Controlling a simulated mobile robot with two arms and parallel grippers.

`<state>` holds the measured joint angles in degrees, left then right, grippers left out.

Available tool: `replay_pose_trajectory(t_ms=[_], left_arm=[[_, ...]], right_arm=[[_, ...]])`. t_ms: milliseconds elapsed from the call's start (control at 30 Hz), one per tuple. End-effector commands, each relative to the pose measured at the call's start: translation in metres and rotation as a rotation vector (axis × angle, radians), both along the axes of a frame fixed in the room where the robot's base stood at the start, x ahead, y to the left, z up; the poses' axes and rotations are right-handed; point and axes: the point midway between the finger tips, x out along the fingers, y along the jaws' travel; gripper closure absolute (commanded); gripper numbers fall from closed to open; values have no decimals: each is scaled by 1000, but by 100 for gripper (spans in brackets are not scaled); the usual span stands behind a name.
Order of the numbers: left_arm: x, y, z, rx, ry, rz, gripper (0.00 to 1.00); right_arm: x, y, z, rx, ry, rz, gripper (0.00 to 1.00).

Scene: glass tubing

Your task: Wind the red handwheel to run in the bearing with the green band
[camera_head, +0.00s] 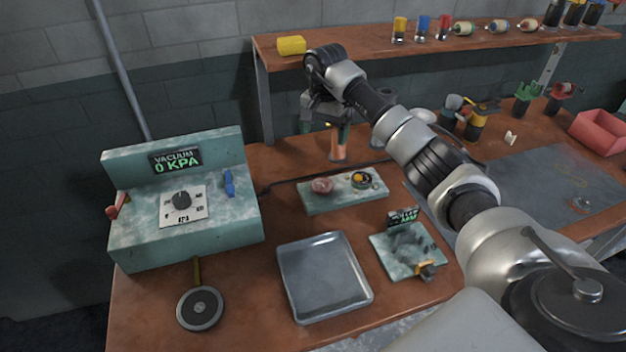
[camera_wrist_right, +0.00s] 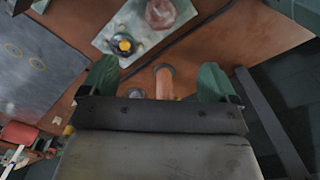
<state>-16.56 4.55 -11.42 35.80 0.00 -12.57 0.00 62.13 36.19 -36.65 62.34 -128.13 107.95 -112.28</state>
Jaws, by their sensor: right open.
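My right gripper (camera_head: 325,128) is open above the back of the bench. In the right wrist view its green fingers (camera_wrist_right: 156,82) stand apart, with an upright copper-coloured cylinder (camera_wrist_right: 165,82) between them in the picture; contact is not visible. The cylinder also shows below the gripper in the head view (camera_head: 338,152). A pinkish-red round knob (camera_head: 322,186) sits on a green marbled plate; I cannot tell if it is the handwheel. A small red part (camera_head: 566,89) tops a dark stand at right. A spool-like piece with a greenish band (camera_head: 463,28) lies on the shelf.
A vacuum unit (camera_head: 183,235) reading 0 KPA stands left, with a dark round pedal-like disc (camera_head: 200,308) before it. An empty metal tray (camera_head: 324,306) lies at front middle. A small display block (camera_head: 402,250) stands beside it. A pink bin (camera_head: 601,131) is far right.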

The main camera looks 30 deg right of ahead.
Motion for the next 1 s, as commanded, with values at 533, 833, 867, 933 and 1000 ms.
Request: replay_pose_trajectory(t_ms=[533,833,867,933,1000], left_arm=[[-19,1,-66,3,29,0,100],[-9,0,-54,1,12,-1,100],[-9,0,-53,1,12,-1,100],[-9,0,-51,1,12,-1,100],[-9,0,-49,1,12,-1,100]], right_arm=[[0,0,-66,2,-1,0,10],[-1,1,-104,3,4,0,10],[-2,1,-110,4,5,0,10],[-2,1,-124,4,5,-1,10],[-1,1,-136,3,3,-1,10]])
